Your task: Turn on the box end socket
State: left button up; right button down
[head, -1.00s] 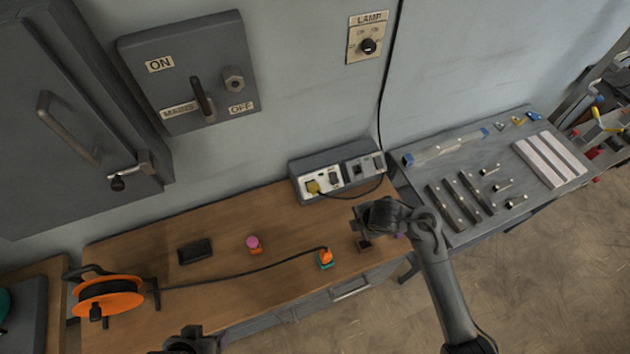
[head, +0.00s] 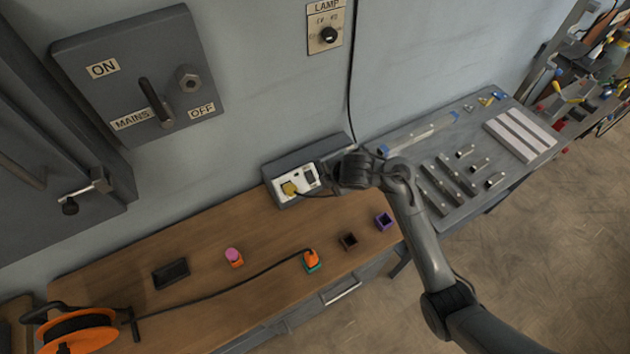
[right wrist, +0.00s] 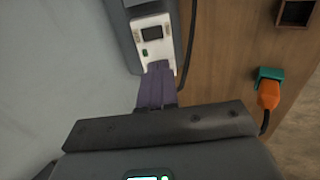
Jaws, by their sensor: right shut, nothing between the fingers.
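The grey socket box (head: 288,163) stands at the back of the bench against the wall. A yellow plug (head: 290,188) sits in its left socket. My right gripper (head: 328,172) is at the box's right end and hides most of that end. In the right wrist view the shut, empty purple-grey fingers (right wrist: 159,70) point at the lower edge of a white socket plate (right wrist: 140,56). The plate has a dark square (right wrist: 152,33) and a small green spot (right wrist: 145,52). I cannot tell whether the fingertips touch the plate. My left gripper is out of view.
An orange plug (head: 311,258) in a teal holder, a brown cup (head: 348,240), a purple cup (head: 383,221), a pink-and-orange piece (head: 234,257) and a black tray (head: 171,273) are on the bench. A cable reel (head: 75,333) is at left. A black cable runs beside the box.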

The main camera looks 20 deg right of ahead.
jog(key=b, duration=0.5)
send_near(313, 182)
jog(key=x, duration=0.5)
jog(key=shift+x, duration=0.9)
jog(key=shift+b, duration=0.3)
jog(key=shift+w+f+b, duration=0.15)
jog(key=shift+f+b, duration=0.2)
jog(key=shift+b, duration=0.1)
jog(key=shift+r+t, duration=0.2)
jog(key=shift+t, duration=0.1)
jog(key=shift+f, duration=0.1)
